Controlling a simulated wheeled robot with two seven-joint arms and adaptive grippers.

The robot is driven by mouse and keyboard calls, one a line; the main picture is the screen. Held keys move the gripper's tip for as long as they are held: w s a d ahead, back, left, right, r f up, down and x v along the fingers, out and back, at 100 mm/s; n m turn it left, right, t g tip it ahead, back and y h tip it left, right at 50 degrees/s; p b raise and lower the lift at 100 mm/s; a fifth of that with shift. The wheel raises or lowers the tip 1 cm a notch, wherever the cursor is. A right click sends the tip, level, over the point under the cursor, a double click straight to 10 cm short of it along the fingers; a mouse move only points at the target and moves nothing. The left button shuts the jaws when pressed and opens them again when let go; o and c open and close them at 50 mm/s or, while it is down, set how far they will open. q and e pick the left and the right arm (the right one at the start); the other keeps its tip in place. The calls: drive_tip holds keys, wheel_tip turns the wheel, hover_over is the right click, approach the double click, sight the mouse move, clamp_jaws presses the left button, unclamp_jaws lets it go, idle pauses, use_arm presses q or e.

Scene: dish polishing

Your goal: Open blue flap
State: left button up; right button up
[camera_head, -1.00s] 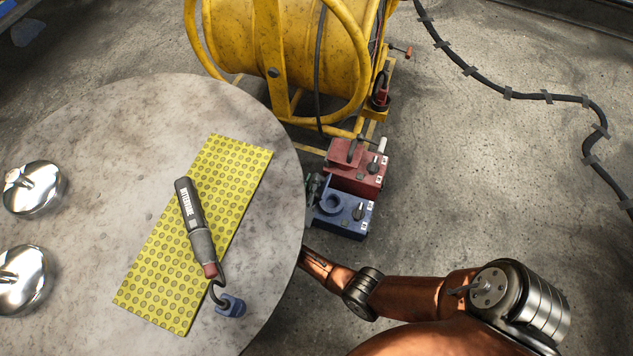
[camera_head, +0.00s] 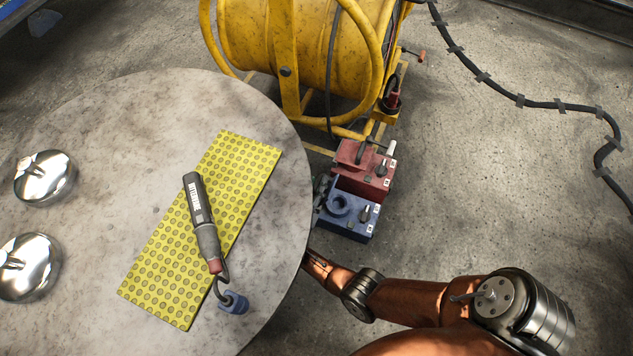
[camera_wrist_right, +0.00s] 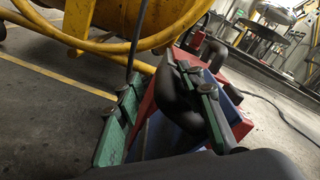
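The blue box (camera_head: 350,225) stands on the floor beyond the table's right edge. It has a round socket-like ring (camera_head: 337,204) and a dark knob on top. I cannot clearly make out its flap's position. My right gripper (camera_head: 319,192) is at the box's left side, partly hidden by the table and small in the head view. In the right wrist view its two green-and-dark fingers (camera_wrist_right: 162,92) are apart. A blue surface (camera_wrist_right: 172,138) and a dark curved part (camera_wrist_right: 178,92) show between or just behind them; contact is unclear. My left gripper is out of view.
A red box (camera_head: 362,172) adjoins the blue one. A yellow cable reel (camera_head: 290,45) stands behind. The round table (camera_head: 85,110) holds a yellow mat (camera_head: 160,275), a polishing tool (camera_head: 200,215), a blue plug (camera_head: 233,302) and shiny lids (camera_head: 45,178). Floor at right is mostly clear.

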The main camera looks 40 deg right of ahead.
drive_tip(key=shift+s+d, duration=0.1)
drive_tip(key=shift+d, duration=0.05)
drive_tip(key=shift+s+a, duration=0.1)
drive_tip(key=shift+a, duration=0.2)
drive_tip(key=v, duration=1.1)
drive_tip(key=shift+a, duration=0.3)
drive_tip(key=shift+c, duration=0.7)
